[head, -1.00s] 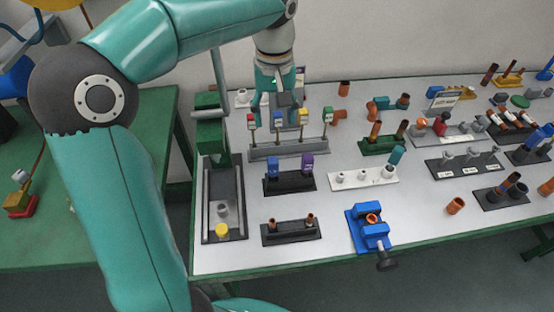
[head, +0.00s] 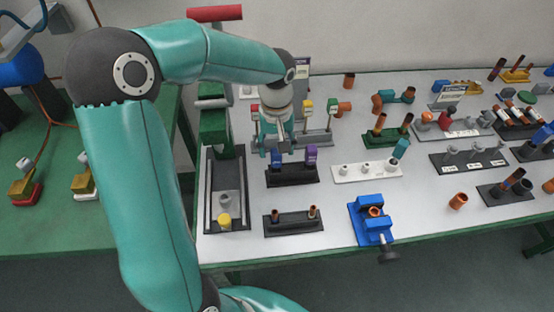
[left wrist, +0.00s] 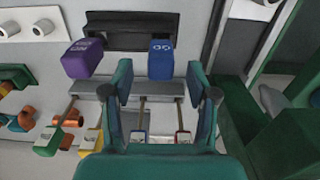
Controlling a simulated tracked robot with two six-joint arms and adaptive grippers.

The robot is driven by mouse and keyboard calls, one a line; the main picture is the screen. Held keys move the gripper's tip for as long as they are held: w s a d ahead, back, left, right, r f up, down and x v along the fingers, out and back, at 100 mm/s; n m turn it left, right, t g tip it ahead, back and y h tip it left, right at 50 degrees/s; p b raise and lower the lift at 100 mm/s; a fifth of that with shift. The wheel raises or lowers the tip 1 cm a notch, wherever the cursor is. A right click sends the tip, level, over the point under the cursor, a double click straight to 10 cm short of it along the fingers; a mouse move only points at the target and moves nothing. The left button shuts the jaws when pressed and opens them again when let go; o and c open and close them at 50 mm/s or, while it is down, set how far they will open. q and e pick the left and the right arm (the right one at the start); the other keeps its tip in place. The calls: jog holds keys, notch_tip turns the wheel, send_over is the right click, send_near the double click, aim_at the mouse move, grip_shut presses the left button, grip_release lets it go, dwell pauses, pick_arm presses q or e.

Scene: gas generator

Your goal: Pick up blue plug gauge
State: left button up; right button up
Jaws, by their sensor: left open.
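The blue plug gauge (head: 276,161) stands upright in a black stand (head: 292,177) beside a purple gauge (head: 311,156). In the left wrist view the blue gauge (left wrist: 160,60) shows its end with a "GO" label, and the purple gauge (left wrist: 83,58) is to its left. My left gripper (head: 277,148) is open and empty, just behind and above the blue gauge in the head view. In the left wrist view the blue gauge appears between the fingertips (left wrist: 160,80), a little ahead of them. Contact is not visible. My right gripper is out of view.
A grey rack (head: 316,138) with several coloured tags stands behind the gauges, close to the gripper. A black stand with two copper pieces (head: 293,222) is in front. A green fixture (head: 213,135) stands left, a white holder (head: 367,171) right, and a blue vise (head: 371,221) front right.

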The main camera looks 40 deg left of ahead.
aim_at(276, 151)
pick_arm(q)
notch_tip(276, 151, down, 3)
jog(key=shift+s+f, duration=0.1)
jog(key=shift+c, duration=0.3)
jog(key=c, duration=1)
